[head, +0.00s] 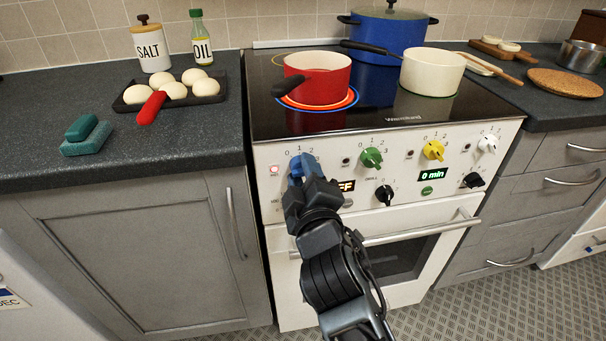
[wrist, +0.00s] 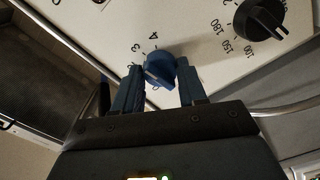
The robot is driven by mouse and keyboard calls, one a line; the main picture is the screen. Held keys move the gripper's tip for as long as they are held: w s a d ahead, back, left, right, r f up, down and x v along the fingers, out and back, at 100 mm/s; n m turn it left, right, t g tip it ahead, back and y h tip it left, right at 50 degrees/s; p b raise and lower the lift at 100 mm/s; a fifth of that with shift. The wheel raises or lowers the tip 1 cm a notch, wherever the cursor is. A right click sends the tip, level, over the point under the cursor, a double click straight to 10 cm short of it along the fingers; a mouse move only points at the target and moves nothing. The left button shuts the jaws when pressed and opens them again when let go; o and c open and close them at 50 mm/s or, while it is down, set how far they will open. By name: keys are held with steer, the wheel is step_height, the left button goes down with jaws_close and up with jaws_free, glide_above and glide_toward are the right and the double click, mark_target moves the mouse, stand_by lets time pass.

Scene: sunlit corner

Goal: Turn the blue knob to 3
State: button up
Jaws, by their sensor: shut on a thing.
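The blue knob (wrist: 158,72) is at the left end of the white stove's front panel (wrist: 205,45). In the wrist view it sits between the two fingers of my gripper (wrist: 160,70), which is shut on it. Printed numbers, among them 3 and 4, curve around the knob on the panel. In the head view my gripper (head: 304,172) covers most of the blue knob (head: 296,166), and 0, 1 and 2 show above it. I cannot tell which number the knob points to.
A red pot (head: 327,80) stands on a glowing ring. Green (head: 371,157), yellow (head: 433,150) and white (head: 487,144) knobs sit to the right, with black knobs (head: 384,194) lower. The oven handle (head: 420,229) runs below. A red lamp (head: 274,169) is lit at the left.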

steer(key=shift+f, duration=0.1)
steer(key=o, duration=1)
steer(key=shift+o, duration=0.2)
steer(key=v, duration=0.7)
steer(key=shift+s, duration=0.4)
steer(key=shift+d, duration=0.15)
steer(key=s+d+f+m+g+h+p, duration=0.15)
steer(key=s+d+m, duration=0.25)
steer(key=s+d, duration=0.45)
steer(key=s+d+f+m+h+p, duration=0.1)
steer(key=s+d+f+m+p, duration=0.35)
steer(key=s, duration=0.75)
steer(key=s+d+r+m+p, duration=0.1)
steer(key=s+d+r+m, duration=0.1)
steer(key=s, duration=0.4)
steer(key=s+d+r+m+h, duration=0.1)
steer(key=s+d+r+m, duration=0.1)
steer(key=s+d+r, duration=0.3)
steer(key=s+d+r+m+g+h+p, duration=0.1)
steer(key=s+d+r+m, duration=0.1)
steer(key=s, duration=0.5)
step_height(320, 180, up, 2)
steer(key=shift+s+d+r+m+p, duration=0.1)
steer(key=shift+s+d+m+p, duration=0.25)
steer(key=shift+d, duration=0.35)
